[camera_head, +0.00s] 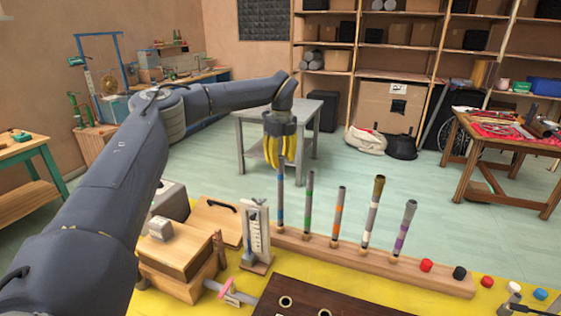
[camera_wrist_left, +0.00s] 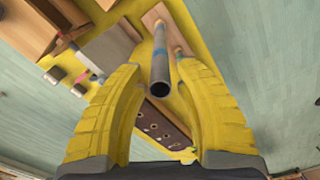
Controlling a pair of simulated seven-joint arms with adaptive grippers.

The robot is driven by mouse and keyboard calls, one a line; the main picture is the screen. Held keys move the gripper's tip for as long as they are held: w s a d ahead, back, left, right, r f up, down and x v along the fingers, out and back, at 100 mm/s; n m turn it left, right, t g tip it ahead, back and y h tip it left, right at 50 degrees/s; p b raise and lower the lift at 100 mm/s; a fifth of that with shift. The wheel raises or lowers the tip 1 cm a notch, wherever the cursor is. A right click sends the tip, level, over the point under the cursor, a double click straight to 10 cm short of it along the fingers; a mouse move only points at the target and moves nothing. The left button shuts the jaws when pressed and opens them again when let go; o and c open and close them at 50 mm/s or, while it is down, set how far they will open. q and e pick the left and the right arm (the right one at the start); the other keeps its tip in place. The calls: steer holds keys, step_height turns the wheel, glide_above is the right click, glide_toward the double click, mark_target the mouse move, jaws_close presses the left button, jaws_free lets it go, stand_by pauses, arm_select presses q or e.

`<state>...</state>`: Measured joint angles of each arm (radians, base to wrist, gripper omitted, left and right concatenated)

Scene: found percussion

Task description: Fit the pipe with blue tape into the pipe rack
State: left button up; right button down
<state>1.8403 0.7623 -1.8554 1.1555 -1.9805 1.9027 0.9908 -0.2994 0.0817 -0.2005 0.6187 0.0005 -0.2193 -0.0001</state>
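The pipe with blue tape (camera_head: 281,205) stands upright at the left end of a light wooden base (camera_head: 420,278). My left gripper (camera_head: 281,160) is above it, fingers pointing down around its top end. In the left wrist view, the grey pipe (camera_wrist_left: 160,72) rises between the two yellow fingers with a gap on each side, so the gripper is open. A dark brown board with round holes (camera_head: 345,303), which looks like the pipe rack, lies at the front, partly cut off; it also shows in the left wrist view (camera_wrist_left: 172,134). My right gripper is not in view.
Pipes with green (camera_head: 308,215), orange (camera_head: 338,222) and purple tape (camera_head: 404,232) and a brown-topped pipe (camera_head: 373,215) stand in the same row. A metal stand (camera_head: 256,238) and wooden boxes (camera_head: 178,253) are to the left. Small coloured caps (camera_head: 459,272) lie at right.

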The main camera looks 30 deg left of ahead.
arm_select(q)
step_height(320, 180, up, 12)
steer(key=shift+f, duration=0.25)
steer(key=shift+d, duration=0.1)
stand_by(0.5)
